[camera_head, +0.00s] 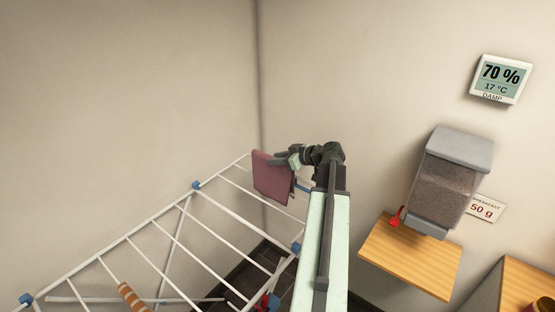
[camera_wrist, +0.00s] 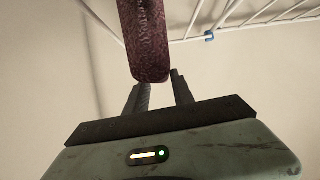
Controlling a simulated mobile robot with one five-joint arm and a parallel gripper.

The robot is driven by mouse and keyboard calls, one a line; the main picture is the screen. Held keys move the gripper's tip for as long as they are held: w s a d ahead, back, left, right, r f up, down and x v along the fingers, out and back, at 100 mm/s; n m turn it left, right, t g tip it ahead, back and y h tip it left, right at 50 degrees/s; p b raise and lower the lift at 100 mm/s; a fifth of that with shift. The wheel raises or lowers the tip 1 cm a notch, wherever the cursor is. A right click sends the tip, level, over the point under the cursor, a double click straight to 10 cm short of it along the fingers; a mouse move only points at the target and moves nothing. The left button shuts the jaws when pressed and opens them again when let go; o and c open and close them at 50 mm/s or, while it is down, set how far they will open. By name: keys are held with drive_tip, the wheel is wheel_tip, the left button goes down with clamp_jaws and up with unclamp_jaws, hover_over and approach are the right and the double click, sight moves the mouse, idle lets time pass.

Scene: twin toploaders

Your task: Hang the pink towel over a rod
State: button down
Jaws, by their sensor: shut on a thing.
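The pink towel (camera_head: 271,178) hangs folded at the far right end of the white drying rack (camera_head: 150,222) in the head view. My gripper (camera_head: 281,160) is at its upper right edge and is shut on it. In the wrist view the towel (camera_wrist: 149,40) rises from between the two fingers of my gripper (camera_wrist: 160,88). The rack's rods (camera_wrist: 262,16) show behind and to the right of it there. The towel overlaps the rack's end in the head view; I cannot tell whether it touches a rod.
A striped orange cloth (camera_head: 131,297) hangs on the rack at the lower left. Blue joints (camera_head: 196,185) sit on the rack frame. A wall dispenser (camera_head: 451,180) stands above a wooden shelf (camera_head: 410,258) at the right. Walls close off the corner behind the rack.

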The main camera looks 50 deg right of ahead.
sight(293, 183)
wheel_tip(293, 183, down, 12)
drive_tip(key=b, duration=1.1)
drive_tip(key=shift+a, duration=0.1)
drive_tip(key=c, duration=1)
unclamp_jaws()
drive_tip(key=shift+s+a+f, duration=0.1)
drive_tip(key=p+v, duration=0.3)
drive_tip(key=v, duration=0.5)
